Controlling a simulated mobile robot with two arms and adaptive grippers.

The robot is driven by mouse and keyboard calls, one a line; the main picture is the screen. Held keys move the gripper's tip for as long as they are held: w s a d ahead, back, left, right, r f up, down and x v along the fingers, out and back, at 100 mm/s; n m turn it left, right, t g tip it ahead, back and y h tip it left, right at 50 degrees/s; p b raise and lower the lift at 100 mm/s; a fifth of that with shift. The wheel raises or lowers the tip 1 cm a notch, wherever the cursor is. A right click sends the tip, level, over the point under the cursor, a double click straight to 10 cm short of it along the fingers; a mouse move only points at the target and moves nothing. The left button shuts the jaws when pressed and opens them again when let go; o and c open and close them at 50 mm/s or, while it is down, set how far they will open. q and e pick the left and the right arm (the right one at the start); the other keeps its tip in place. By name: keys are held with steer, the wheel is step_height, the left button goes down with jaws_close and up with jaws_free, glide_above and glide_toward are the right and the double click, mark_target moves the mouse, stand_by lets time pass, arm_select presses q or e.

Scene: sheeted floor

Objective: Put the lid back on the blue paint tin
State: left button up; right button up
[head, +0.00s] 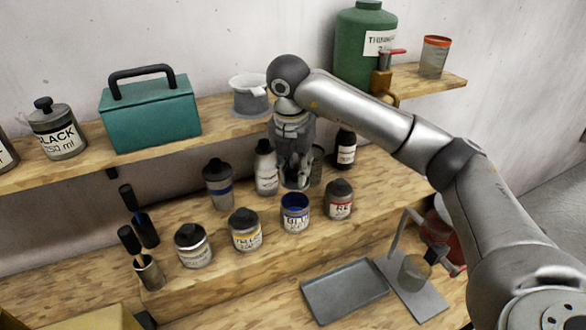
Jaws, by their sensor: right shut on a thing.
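The blue paint tin (295,219) stands on the wooden bench between the yellow and red tins. Its top is open and blue paint shows inside. My right gripper (295,176) points down just behind and above this tin. It is shut on a small grey thing that looks like the lid (296,185), mostly hidden by the fingers. The lid appears apart from the tin's rim, but the exact gap is hard to tell. My left gripper is not in view.
The yellow tin (245,234) and red tin (339,202) stand close on either side. Dark-capped bottles (266,172) stand behind. A grey tray (345,290) lies in front, lower down. A teal toolbox (152,118) and green drum (358,55) sit on the shelf.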

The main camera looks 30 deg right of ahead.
mark_target(293, 180)
steer(key=shift+f+b, duration=1.55)
steer(key=shift+f, duration=1.15)
steer(key=shift+w, duration=0.1)
steer(key=shift+a, duration=0.1)
steer(key=shift+f+b, duration=0.15)
steer(key=shift+b, duration=0.5)
steer(key=o, duration=0.9)
steer(key=o, duration=0.5)
steer(key=shift+c, duration=0.2)
